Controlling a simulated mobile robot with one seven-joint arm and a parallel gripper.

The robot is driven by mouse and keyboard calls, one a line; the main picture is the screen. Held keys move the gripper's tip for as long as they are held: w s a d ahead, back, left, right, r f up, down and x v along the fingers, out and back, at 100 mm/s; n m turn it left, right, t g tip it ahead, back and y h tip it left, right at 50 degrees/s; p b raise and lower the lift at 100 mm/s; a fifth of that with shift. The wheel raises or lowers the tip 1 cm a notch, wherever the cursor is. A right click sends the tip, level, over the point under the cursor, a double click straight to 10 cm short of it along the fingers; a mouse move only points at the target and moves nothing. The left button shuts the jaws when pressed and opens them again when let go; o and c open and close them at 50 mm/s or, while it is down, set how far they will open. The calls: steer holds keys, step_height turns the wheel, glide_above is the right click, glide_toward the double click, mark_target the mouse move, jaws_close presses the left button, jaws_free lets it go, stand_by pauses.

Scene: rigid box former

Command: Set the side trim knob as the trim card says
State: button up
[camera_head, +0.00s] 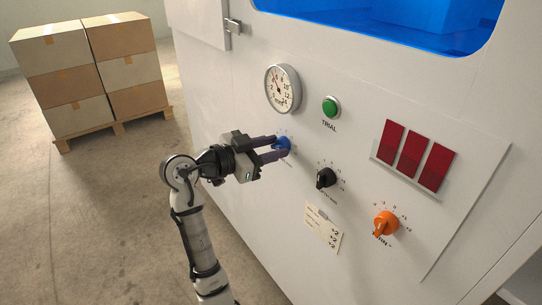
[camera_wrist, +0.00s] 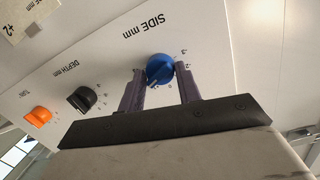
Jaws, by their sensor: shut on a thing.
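The blue side trim knob (camera_head: 283,143) sits on the white panel below the gauge. In the wrist view the blue knob (camera_wrist: 159,67) lies under the label "SIDE mm", with scale marks around it. My gripper (camera_head: 276,149) is shut on the knob, one dark finger on each side; the fingers also show in the wrist view (camera_wrist: 160,82). The exact setting is hard to read. The trim card (camera_head: 323,231) hangs low on the panel with several small lines, at least one seeming to read +2; its corner shows in the wrist view (camera_wrist: 28,14).
A black depth knob (camera_head: 326,178) and an orange knob (camera_head: 386,223) sit to the right. A round gauge (camera_head: 283,88), a green TRIAL button (camera_head: 330,107) and red display blocks (camera_head: 412,156) are on the panel. Boxes on a pallet (camera_head: 92,142) stand far left.

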steer(key=shift+m, duration=0.3)
stand_by(0.4)
steer(key=o, duration=0.9)
steer(key=shift+o, duration=0.2)
steer(key=v, duration=1.4)
